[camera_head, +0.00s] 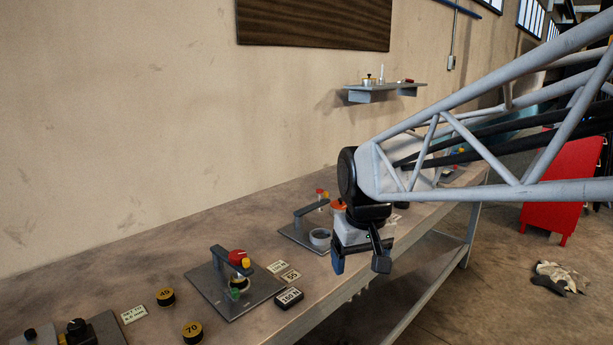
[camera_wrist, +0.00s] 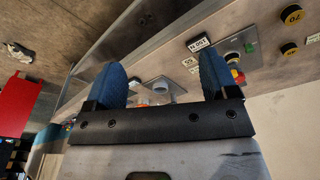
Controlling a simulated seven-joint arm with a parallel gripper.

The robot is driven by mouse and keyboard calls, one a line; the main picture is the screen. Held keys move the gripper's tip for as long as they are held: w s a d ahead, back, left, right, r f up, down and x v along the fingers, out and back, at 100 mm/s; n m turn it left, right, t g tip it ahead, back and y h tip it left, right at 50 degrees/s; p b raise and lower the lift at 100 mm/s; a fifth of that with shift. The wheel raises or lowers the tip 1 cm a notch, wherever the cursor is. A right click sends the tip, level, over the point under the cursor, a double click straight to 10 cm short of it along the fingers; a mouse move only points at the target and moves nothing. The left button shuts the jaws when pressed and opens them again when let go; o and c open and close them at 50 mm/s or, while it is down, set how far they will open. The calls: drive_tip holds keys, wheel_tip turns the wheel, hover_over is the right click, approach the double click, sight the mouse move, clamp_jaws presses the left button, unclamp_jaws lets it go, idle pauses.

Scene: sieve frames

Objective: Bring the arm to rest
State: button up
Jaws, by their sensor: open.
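My gripper (camera_head: 360,264) hangs at the end of my arm, near the front edge of the workbench (camera_head: 130,270) in the head view. It points downward. Its two blue fingers stand wide apart with nothing between them; they also show in the wrist view (camera_wrist: 165,78). My gripper is apart from the bench fixtures. The nearer fixture (camera_head: 216,286) has a grey plate, an upright arm and a red and yellow part on top. A second fixture (camera_head: 297,234) behind it is partly hidden by my gripper.
Black discs with yellow tops (camera_head: 166,297), (camera_head: 193,332) and a black labelled block (camera_head: 289,297) lie on the bench. A small wall shelf (camera_head: 385,90) holds small items. A red cabinet (camera_head: 560,190) stands at the right. A crumpled cloth (camera_head: 560,277) lies on open floor.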

drive_tip(key=s+d+f+m, duration=0.1)
drive_tip(key=s+d, duration=0.2)
drive_tip(key=s, duration=0.3)
drive_tip(key=s+d+f+m, duration=0.1)
drive_tip(key=s+d+f, duration=0.1)
drive_tip(key=s, duration=0.4)
drive_tip(key=s+d+f+m+t, duration=0.1)
drive_tip(key=s+d+f, duration=0.1)
drive_tip(key=s, duration=0.4)
drive_tip(key=shift+s+d, duration=0.3)
drive_tip(key=shift+d, duration=0.5)
